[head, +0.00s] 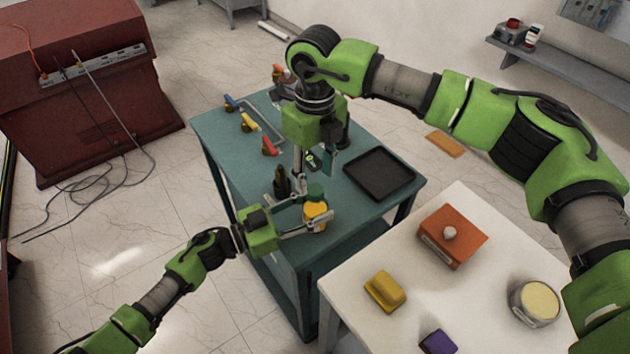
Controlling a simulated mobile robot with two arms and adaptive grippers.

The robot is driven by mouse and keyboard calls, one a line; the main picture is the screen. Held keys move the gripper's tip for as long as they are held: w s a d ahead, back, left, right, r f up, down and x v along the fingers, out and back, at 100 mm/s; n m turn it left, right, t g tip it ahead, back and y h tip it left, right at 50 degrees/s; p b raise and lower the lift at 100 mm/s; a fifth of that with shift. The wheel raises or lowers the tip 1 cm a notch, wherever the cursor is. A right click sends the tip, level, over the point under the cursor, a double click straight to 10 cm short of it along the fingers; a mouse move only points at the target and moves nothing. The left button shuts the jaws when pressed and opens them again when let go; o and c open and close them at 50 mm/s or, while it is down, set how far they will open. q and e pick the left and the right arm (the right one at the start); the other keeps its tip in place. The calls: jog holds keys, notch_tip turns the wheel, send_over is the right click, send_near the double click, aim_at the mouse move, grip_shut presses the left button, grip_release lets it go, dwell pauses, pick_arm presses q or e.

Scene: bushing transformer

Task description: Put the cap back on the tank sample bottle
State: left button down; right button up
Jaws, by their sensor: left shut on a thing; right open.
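The sample bottle (316,211) has a yellow-orange body and stands at the near part of the teal table. My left gripper (312,215) is shut on it, with fingers on either side of the body. A dark green piece (315,190) sits at the bottle's top and looks like the cap; I cannot tell how firmly it is seated. My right gripper (314,170) points down from above, just behind and above the bottle top. It is open, with nothing visible between its fingers. Its wrist hides part of the table behind it.
The teal table (262,222) also holds an empty black tray (379,173) at right, a dark upright object (282,183) and valves with blue, yellow and red handles (268,146). A white table (456,311) in front carries an orange box (453,238), a yellow block and a round container.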

aim_at(315, 189)
jog(key=shift+r, duration=0.35)
jog(key=shift+c, duration=0.3)
jog(key=shift+r+n, duration=0.5)
jog(key=shift+n, duration=0.5)
notch_tip(315, 189, up, 2)
jog(key=n, duration=0.5)
jog(key=shift+r+n, duration=0.25)
jog(key=shift+n, duration=0.05)
jog(key=shift+f, duration=4.05)
